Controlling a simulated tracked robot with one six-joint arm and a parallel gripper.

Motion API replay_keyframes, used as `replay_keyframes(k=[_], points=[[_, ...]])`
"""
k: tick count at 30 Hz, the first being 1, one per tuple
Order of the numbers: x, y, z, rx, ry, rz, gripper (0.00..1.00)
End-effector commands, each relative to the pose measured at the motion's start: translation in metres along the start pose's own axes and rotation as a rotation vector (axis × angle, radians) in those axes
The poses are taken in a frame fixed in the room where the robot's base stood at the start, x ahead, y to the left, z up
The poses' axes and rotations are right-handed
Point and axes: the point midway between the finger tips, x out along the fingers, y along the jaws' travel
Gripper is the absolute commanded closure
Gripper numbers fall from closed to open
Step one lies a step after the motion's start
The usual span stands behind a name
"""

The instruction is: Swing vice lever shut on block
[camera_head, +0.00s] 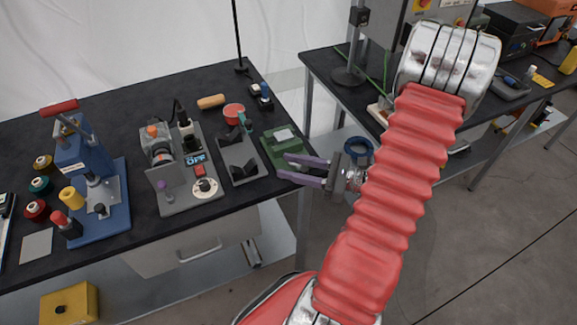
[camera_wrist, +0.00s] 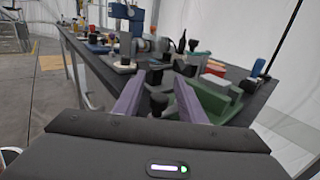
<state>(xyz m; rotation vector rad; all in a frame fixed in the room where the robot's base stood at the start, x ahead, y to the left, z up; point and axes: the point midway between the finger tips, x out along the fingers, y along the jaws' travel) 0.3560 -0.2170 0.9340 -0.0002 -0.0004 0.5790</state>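The green vice (camera_head: 275,150) sits at the right end of the dark table; it also shows in the wrist view (camera_wrist: 190,103). A pale grey block (camera_head: 284,134) lies on it; a grey block also shows there in the wrist view (camera_wrist: 213,84). My gripper (camera_head: 282,166) has two purple fingers, spread apart, at the vice's near right side by the table edge. In the wrist view a black knob (camera_wrist: 158,104) appears between the fingers, with clear gaps; it may be the lever's end. The lever's arm is hidden or too small to tell.
A grey V-shaped stand (camera_head: 241,160), a grey motor fixture (camera_head: 180,170) and a blue press (camera_head: 88,180) stand left of the vice. A second table (camera_head: 330,62) stands right, across a gap.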

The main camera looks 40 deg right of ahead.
Motion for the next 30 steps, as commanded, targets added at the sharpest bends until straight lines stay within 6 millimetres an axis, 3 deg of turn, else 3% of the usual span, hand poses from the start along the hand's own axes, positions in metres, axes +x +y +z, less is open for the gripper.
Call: replay_keyframes(k=[13, 30], points=[[0.0086, 0.0003, -0.0002, 0.0, 0.001, 0.001, 0.63], [0.0086, 0.0001, -0.0002, 0.0, 0.001, 0.001, 1.0]])
